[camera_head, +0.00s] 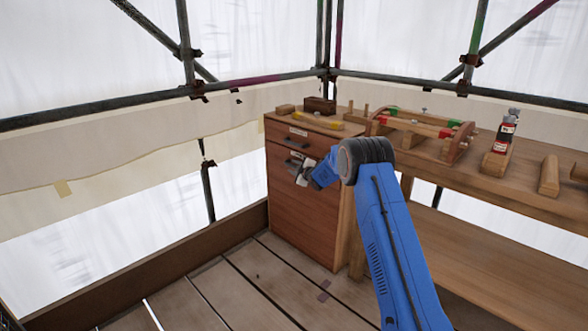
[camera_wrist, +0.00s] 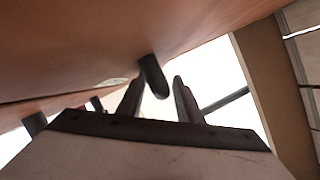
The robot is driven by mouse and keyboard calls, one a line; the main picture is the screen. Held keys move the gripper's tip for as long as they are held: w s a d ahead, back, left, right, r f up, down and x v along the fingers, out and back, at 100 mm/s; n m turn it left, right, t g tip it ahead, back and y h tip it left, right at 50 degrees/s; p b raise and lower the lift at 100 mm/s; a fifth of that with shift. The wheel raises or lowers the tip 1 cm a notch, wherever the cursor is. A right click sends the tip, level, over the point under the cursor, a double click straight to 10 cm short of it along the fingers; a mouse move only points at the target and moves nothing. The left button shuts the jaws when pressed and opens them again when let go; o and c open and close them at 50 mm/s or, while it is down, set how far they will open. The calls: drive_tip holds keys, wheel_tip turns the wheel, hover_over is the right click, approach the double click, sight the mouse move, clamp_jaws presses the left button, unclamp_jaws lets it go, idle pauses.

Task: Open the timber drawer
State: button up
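The timber drawer is in the brown wooden cabinet (camera_head: 290,215) in the head view. The cabinet's upper front (camera_head: 279,132) looks flush, with a pale label and a dark handle (camera_head: 296,143). A second dark handle lies just below, partly hidden by my gripper (camera_head: 303,173), so I cannot tell which front is the named drawer. In the wrist view my gripper (camera_wrist: 157,92) is open. A dark handle bar (camera_wrist: 152,76) shows between its fingertips, with gaps on both sides and no visible grip. The wooden front (camera_wrist: 80,45) is close by.
Wooden blocks (camera_head: 320,106) sit on the cabinet top. Scaffold poles (camera_head: 130,103) surround the place.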

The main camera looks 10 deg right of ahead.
clamp_jaws()
drive_tip(key=shift+a, duration=0.1)
drive_tip(key=s+a, duration=0.9)
drive_tip(key=a, duration=0.4)
drive_tip(key=s+a, duration=1)
drive_tip(key=a, duration=0.3)
drive_tip(key=shift+s, duration=0.1)
unclamp_jaws()
